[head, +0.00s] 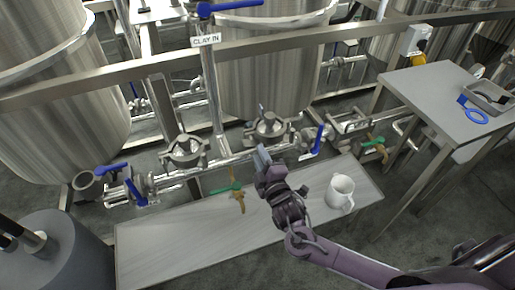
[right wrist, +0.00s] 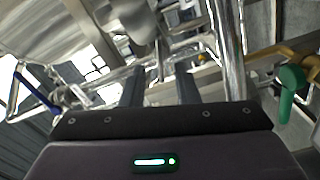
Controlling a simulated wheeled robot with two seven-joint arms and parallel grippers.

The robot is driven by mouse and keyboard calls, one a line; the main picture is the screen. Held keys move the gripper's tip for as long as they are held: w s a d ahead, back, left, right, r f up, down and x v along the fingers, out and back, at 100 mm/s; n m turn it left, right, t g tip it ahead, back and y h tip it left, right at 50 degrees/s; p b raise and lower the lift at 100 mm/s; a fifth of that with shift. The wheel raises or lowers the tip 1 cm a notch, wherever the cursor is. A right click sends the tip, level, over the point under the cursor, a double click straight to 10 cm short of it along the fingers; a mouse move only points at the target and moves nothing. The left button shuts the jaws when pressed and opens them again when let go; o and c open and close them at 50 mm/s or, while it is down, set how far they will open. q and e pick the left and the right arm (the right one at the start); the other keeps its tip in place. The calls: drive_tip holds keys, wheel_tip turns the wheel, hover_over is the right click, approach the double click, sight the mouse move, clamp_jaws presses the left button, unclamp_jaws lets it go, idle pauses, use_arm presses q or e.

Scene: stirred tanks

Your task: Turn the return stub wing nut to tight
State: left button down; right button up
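My right gripper (head: 263,154) is above the back edge of the grey bench, just in front of the pipe run. In the right wrist view its two fingers (right wrist: 160,88) stand apart with nothing held between them. Two steel pipe fittings with clamp-like parts sit on the run: one left (head: 184,150) and one behind my gripper (head: 270,128). I cannot tell which is the return stub, and no wing nut shows clearly. A blurred rounded steel part (right wrist: 130,15) lies beyond the fingers in the wrist view. My left gripper is not in view.
The grey bench (head: 160,240) holds a white mug (head: 341,190). A green-handled brass valve (head: 230,188) shows left of my gripper; a green handle (right wrist: 291,90) shows close at right in the wrist view. Blue valve handles (head: 319,138) stick up along the pipes. A side table (head: 430,95) stands right.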

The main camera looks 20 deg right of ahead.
sight(254, 146)
drive_tip(key=shift+w+a, duration=0.15)
drive_tip(key=shift+w, duration=1.6)
clamp_jaws()
